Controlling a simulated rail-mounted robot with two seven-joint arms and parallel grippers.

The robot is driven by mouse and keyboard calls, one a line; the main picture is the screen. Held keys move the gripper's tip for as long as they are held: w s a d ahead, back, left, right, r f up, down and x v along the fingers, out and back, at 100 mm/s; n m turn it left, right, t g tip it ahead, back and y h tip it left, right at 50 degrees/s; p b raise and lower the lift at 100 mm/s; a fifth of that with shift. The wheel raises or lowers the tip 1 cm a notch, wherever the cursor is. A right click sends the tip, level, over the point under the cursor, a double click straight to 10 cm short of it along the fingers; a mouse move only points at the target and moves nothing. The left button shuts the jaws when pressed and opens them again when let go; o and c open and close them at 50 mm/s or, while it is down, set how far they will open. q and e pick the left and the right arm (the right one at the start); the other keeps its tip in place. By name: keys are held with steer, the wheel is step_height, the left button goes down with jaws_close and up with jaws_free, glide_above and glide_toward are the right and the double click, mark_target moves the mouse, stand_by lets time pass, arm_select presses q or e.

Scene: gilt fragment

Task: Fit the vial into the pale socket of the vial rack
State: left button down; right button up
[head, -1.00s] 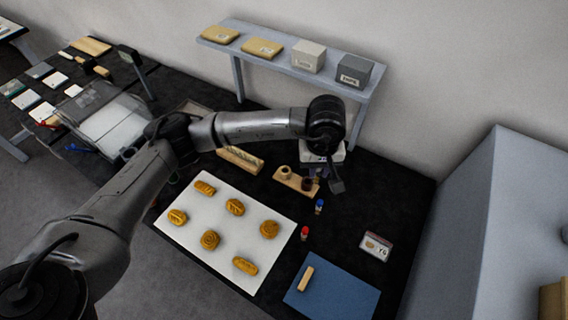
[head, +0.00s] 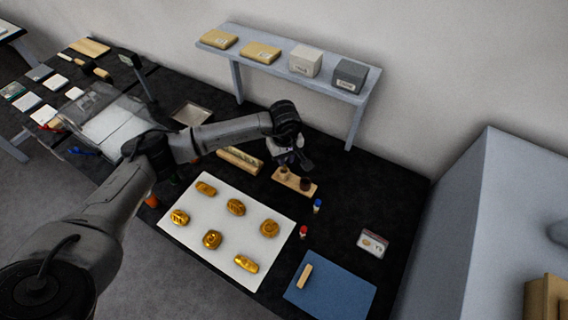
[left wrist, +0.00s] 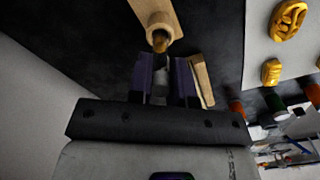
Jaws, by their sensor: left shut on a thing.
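The vial rack (head: 296,183) is a pale wooden bar on the black table, with a dark socket (head: 306,184) at its right end. My left gripper (head: 288,161) is above the rack's left end and partly hides the pale socket there. In the left wrist view my left gripper (left wrist: 166,82) has purple fingers shut on the vial. The vial's amber end (left wrist: 160,41) sticks out past the fingertips, in line with the pale socket (left wrist: 157,22) at the near end of the rack. I cannot tell whether the amber end is inside the socket or just above it.
A wooden block (head: 241,160) lies left of the rack. A white sheet (head: 222,235) with several golden pieces lies in front. A blue-topped vial (head: 317,206) and a red-topped one (head: 303,231) stand to the right. A shelf (head: 290,62) stands behind.

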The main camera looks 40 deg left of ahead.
arm_select(q)
steer(key=shift+a+f, duration=0.2)
steer(key=shift+a, duration=0.05)
steer(key=shift+f, duration=1.95)
steer(key=shift+f, duration=0.15)
steer(key=c, duration=1.1)
jaws_free()
steer(key=shift+o, duration=0.2)
